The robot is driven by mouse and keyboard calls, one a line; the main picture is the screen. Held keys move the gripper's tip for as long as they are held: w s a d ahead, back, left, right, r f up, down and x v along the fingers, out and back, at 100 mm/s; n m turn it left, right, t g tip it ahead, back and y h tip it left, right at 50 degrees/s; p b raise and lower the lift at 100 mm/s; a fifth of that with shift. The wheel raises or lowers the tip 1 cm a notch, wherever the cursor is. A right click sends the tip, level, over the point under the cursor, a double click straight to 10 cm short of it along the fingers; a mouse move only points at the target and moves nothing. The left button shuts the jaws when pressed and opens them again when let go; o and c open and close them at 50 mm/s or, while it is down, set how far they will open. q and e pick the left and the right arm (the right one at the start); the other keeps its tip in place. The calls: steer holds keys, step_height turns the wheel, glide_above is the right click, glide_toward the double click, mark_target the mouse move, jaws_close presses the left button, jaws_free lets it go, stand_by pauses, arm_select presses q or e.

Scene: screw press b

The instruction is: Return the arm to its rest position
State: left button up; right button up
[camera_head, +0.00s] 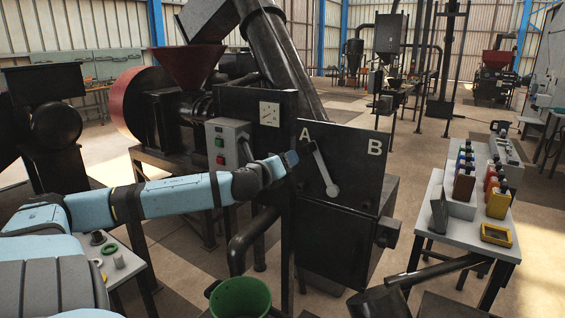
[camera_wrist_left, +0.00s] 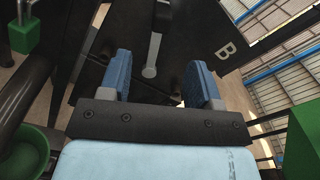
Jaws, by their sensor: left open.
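My left arm comes in from the left in the head view and reaches across to the black machine. Its left gripper (camera_head: 287,162) is in front of the dark panel (camera_head: 352,160) marked A and B, beside a grey lever (camera_head: 324,172). The upper end of the lever is near the A. In the left wrist view the two blue fingers of the gripper (camera_wrist_left: 161,82) stand wide apart with nothing between them. The lever (camera_wrist_left: 151,58) shows beyond the fingers, apart from them. My right gripper is not in view.
A control box (camera_head: 227,143) and a gauge (camera_head: 269,114) are close to the arm. A green bucket (camera_head: 240,299) stands below. A side table (camera_head: 468,229) with coloured containers is at right. A small table (camera_head: 122,263) with rings is under the arm.

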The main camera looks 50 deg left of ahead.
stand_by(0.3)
arm_select(q)
steer(key=s+d+f+n+g+h+p, duration=0.1)
steer(key=s+d+f+n+g, duration=0.15)
steer(key=f, duration=0.55)
steer(key=s+d+f+n+g+h+p, duration=0.1)
steer(key=s+f+n+p, duration=0.15)
steer(key=f, duration=0.65)
steer(key=s+d+f+n+g+h+p, duration=0.25)
steer(key=s+d+f+n, duration=0.5)
steer(key=d+f, duration=0.45)
steer(key=s+d+f+n+h+p, duration=0.1)
steer(key=s+d+f+n, duration=0.1)
steer(key=d, duration=0.6)
steer(key=s+d+f+n+h+p, duration=0.1)
steer(key=s+d+f+n+h, duration=0.1)
steer(key=s+d+n, duration=0.3)
steer(key=s+d+f+n+h, duration=0.1)
steer(key=s+d+f+n, duration=0.2)
steer(key=d, duration=0.9)
steer(key=shift+s+d+n+p, duration=0.2)
steer(key=shift+s+n+p, duration=0.2)
steer(key=shift+s+n, duration=0.25)
